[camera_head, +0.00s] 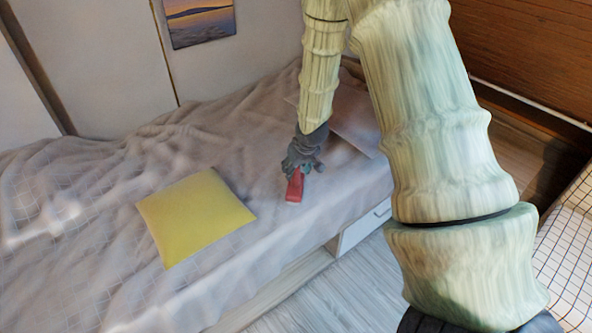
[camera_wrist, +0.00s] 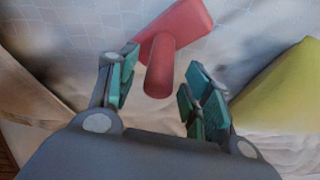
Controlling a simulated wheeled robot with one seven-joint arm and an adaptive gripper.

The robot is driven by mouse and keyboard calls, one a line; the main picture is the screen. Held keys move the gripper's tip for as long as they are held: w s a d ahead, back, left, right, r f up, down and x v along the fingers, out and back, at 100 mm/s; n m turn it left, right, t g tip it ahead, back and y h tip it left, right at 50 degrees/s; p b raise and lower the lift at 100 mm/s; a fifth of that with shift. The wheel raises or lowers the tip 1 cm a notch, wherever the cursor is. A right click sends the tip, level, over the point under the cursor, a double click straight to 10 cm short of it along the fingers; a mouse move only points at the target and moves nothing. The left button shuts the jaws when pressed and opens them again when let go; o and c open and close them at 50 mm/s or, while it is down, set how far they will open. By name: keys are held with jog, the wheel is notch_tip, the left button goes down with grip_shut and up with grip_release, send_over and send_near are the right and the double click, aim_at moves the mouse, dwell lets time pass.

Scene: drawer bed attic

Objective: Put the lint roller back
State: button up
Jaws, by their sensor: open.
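The red lint roller (camera_head: 295,186) lies on the bed, near its front edge. In the wrist view the lint roller (camera_wrist: 180,35) shows as a wider red bar with a rounded red handle pointing towards my gripper. My gripper (camera_head: 303,165) is over the bed at the roller. In the wrist view my gripper (camera_wrist: 158,100) is open, with one teal-padded finger on each side of the handle's end. I see gaps between the handle and both fingers. In the head view my gripper hides part of the roller.
A yellow cushion (camera_head: 196,217) lies on the bed (camera_head: 95,200) to the left. A pale pillow (camera_head: 350,118) is behind my gripper. A white drawer (camera_head: 362,227) is in the bed's front side, below the mattress. Wooden floor (camera_head: 335,295) is clear in front.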

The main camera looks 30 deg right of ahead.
jog(key=d+v, duration=0.1)
jog(key=v, duration=0.9)
jog(key=s+a+f+g+y, duration=0.1)
jog(key=s+a+f, duration=0.6)
jog(key=f, duration=0.3)
jog(key=s+a+f+g, duration=0.1)
jog(key=s+a+f, duration=0.65)
jog(key=f, duration=0.25)
jog(key=s+a+f, duration=0.2)
jog(key=s+f, duration=0.1)
jog(key=s, duration=0.3)
jog(key=s+a+f+g, duration=0.1)
jog(key=s+a+f, duration=0.1)
jog(key=s, duration=0.5)
jog(key=s+a+f+n+g, duration=0.1)
jog(key=s+a+f, duration=0.1)
jog(key=s+f, duration=0.3)
jog(key=shift+s+p, duration=0.35)
jog(key=shift+s, duration=0.9)
